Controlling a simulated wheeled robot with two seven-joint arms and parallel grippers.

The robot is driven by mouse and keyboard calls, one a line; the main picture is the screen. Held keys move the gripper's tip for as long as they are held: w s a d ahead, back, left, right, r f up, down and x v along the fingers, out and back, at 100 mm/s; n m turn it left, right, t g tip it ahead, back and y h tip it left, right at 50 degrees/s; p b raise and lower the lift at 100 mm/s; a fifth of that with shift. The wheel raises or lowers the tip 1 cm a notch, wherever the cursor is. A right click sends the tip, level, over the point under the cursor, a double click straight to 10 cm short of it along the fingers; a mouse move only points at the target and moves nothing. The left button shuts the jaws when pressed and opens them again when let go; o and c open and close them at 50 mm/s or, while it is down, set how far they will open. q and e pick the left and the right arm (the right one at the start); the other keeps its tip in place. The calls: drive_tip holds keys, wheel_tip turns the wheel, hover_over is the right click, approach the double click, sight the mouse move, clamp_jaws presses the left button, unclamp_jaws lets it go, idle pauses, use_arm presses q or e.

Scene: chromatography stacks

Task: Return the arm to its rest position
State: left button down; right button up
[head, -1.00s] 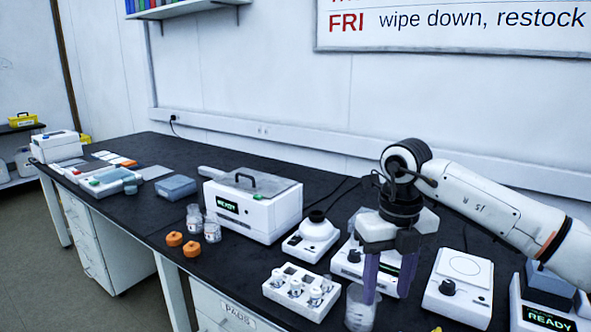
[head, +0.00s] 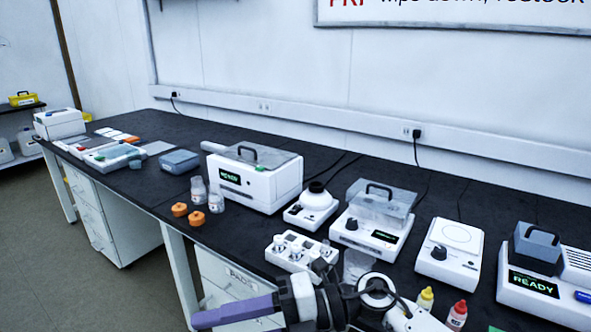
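My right arm (head: 375,298) comes in low at the bottom right, in front of the bench's front edge. Its gripper (head: 195,318) points left, with purple fingers seen from the side near the bottom edge of the view. The fingers overlap from this angle, so I cannot tell whether they are parted. No object shows at their tips. My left gripper is out of view.
The black bench (head: 330,165) carries a white rack of vials (head: 297,252), a clear beaker (head: 358,262) partly behind my arm, and several white instruments. Red (head: 457,315) and yellow-capped bottles (head: 424,300) stand close to my arm. Drawers (head: 225,275) lie below.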

drive_tip(key=w+d+r+m+t+y, duration=0.1)
drive_tip(key=w+d+m+t+y, duration=0.25)
drive_tip(key=m+t, duration=0.95)
drive_tip(key=w+d+f+m+t+h, duration=0.2)
drive_tip(key=d+f+m+t+h, duration=0.4)
drive_tip(key=d+f+m+h, duration=0.75)
drive_tip(key=s+d+f+m+g+h, duration=0.1)
drive_tip(key=s+d+f+m+g, duration=0.2)
drive_tip(key=s+f, duration=0.6)
drive_tip(key=s+d+f+m+g+h, duration=0.2)
drive_tip(key=s+d+f+m+g, duration=0.2)
drive_tip(key=s+d+f, duration=0.3)
wheel_tip(320, 180, down, 3)
drive_tip(key=s+m, duration=0.1)
drive_tip(key=s, duration=0.1)
drive_tip(key=shift+s+g+h, duration=0.3)
drive_tip(key=shift+s, duration=0.05)
